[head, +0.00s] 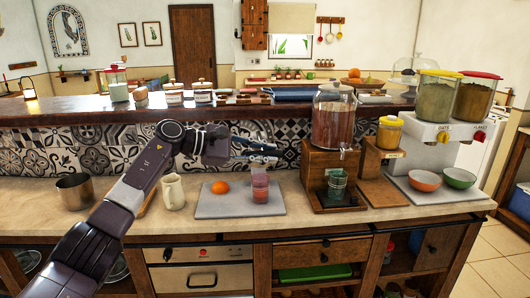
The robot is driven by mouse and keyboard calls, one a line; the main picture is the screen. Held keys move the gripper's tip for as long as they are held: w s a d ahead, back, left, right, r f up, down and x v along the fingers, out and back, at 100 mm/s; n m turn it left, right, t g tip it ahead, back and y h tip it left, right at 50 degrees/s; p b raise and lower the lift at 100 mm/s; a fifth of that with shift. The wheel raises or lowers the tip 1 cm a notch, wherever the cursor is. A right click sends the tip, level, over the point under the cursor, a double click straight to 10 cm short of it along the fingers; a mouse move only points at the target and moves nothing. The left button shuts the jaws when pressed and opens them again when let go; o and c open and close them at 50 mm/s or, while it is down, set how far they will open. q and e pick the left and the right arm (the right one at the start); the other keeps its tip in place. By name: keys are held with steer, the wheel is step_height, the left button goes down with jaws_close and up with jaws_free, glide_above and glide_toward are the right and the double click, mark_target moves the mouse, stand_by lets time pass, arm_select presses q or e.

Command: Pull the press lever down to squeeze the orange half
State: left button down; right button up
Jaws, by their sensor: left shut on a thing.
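My left arm comes in from the lower left, and its gripper (262,154) is over the back of the grey board (222,206). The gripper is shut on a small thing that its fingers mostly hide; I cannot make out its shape. A clear glass (260,188) with pinkish-red contents stands on the board just below the fingers. An orange piece (219,187) lies on the board left of the glass; I cannot tell whether it is a half or whole. I cannot clearly make out a press or its lever. My right gripper is not in view.
A cream jug (173,191) and a metal pot (74,191) stand to the left. A wooden stand with a drink dispenser (332,120) is close on the right. Two bowls, one orange (424,181) and one green (459,178), sit farther right. The tiled ledge closes the back.

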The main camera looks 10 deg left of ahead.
arm_select(q)
steer(key=shift+a+f, duration=0.15)
steer(key=shift+f, duration=0.05)
stand_by(0.3)
steer(key=c, duration=2)
jaws_free()
steer(key=shift+w, duration=0.1)
steer(key=shift+o, duration=0.9)
steer(key=shift+w+a+f, duration=0.1)
steer(key=shift+w, duration=0.05)
steer(key=shift+s, duration=0.2)
steer(key=v, duration=1.1)
steer(key=shift+a, duration=0.4)
steer(key=shift+s, duration=0.15)
